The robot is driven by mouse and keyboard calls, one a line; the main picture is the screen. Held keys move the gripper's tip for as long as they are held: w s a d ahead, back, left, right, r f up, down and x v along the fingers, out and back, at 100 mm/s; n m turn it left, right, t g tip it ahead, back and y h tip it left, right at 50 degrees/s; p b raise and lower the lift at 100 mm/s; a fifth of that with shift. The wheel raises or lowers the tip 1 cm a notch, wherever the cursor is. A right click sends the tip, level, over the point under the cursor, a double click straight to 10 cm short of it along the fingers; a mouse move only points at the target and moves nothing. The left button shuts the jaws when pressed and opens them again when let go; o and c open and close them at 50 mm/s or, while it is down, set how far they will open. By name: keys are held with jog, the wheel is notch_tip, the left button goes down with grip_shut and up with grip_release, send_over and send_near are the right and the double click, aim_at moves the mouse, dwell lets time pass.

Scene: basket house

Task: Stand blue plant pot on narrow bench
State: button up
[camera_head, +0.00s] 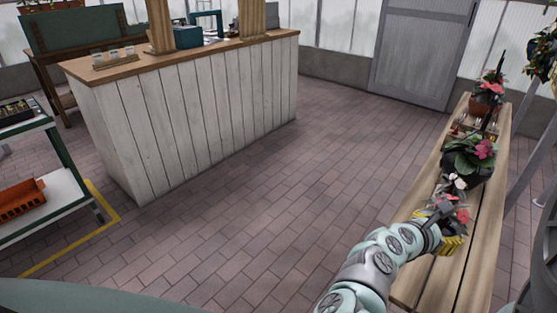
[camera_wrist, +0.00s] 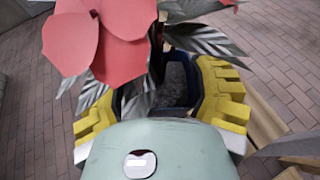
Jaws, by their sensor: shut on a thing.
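My gripper (camera_head: 451,243) is over the narrow wooden bench (camera_head: 487,225) at the right of the head view. Its yellow fingers are shut on the blue plant pot (camera_wrist: 194,69), one on each side, as the wrist view shows. The pot holds dark soil and a plant with red flowers (camera_wrist: 112,35) and grey-green leaves. In the head view the pot is mostly hidden by my gripper and the leaves. I cannot tell whether its base touches the bench.
A dark pot with pink flowers (camera_head: 470,160) stands on the bench just beyond my gripper. A terracotta pot (camera_head: 485,105) stands farther along. The near end of the bench is bare. A white-panelled counter (camera_head: 190,115) and a shelf cart (camera_head: 60,190) stand left, with open brick floor between.

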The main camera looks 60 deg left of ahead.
notch_tip(320, 180, down, 5)
jog(key=shift+s+f+b, duration=0.1)
jog(key=shift+s+b, duration=0.05)
jog(key=shift+b, duration=0.95)
jog(key=shift+f+b, duration=1)
jog(key=shift+f, duration=0.9)
jog(key=shift+f, duration=0.1)
jog(key=o, duration=1.3)
jog(key=shift+o, duration=0.2)
jog(key=shift+s+a+r, duration=0.1)
jog(key=shift+r, duration=0.1)
jog(key=p+v, duration=0.2)
jog(key=v, duration=0.9)
jog(key=shift+s+r, duration=0.1)
jog(key=shift+s, duration=0.25)
